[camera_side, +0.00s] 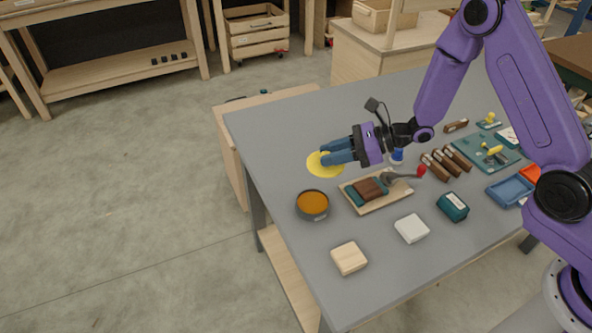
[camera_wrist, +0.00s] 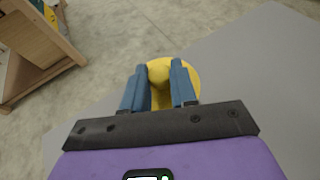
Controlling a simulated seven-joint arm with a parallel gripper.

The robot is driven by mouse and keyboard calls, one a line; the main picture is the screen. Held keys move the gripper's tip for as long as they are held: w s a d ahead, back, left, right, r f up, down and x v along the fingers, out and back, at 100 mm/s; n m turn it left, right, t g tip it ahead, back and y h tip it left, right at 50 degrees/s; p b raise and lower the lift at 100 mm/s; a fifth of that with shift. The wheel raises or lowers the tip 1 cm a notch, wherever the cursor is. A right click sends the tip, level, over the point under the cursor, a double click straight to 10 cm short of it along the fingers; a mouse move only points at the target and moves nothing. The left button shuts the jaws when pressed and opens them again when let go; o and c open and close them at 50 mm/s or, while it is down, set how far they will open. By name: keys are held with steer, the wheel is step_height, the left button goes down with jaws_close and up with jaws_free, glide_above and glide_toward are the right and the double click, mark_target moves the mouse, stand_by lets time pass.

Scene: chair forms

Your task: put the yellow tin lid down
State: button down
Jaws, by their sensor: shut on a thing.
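The yellow tin lid (camera_side: 325,169) is a flat round disc near the left edge of the grey table (camera_side: 265,131). My gripper (camera_side: 338,154) is shut on it, with the blue fingers at the lid's right side. In the wrist view the lid (camera_wrist: 189,76) shows between and beyond the fingertips, and a rounded yellow part (camera_wrist: 160,72) of it sits between my gripper's fingers (camera_wrist: 159,78). I cannot tell whether the lid touches the table or hangs just above it.
A dark tin with orange contents (camera_side: 312,205) stands just below the lid. A wooden board (camera_side: 393,199) with a brown and teal block lies to the right. A wooden block (camera_side: 348,258) and a white block (camera_side: 411,228) are nearer. The table's far left is clear.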

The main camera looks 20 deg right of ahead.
steer(key=w+a+f, duration=0.2)
steer(key=w+f, duration=0.1)
steer(key=w, duration=0.3)
glide_above(298, 178)
step_height(298, 178, down, 5)
steer(key=shift+f, duration=0.15)
steer(key=shift+a+f, duration=0.1)
steer(key=shift+f, duration=1.55)
steer(key=shift+f, duration=0.15)
steer(key=c, duration=0.9)
jaws_free()
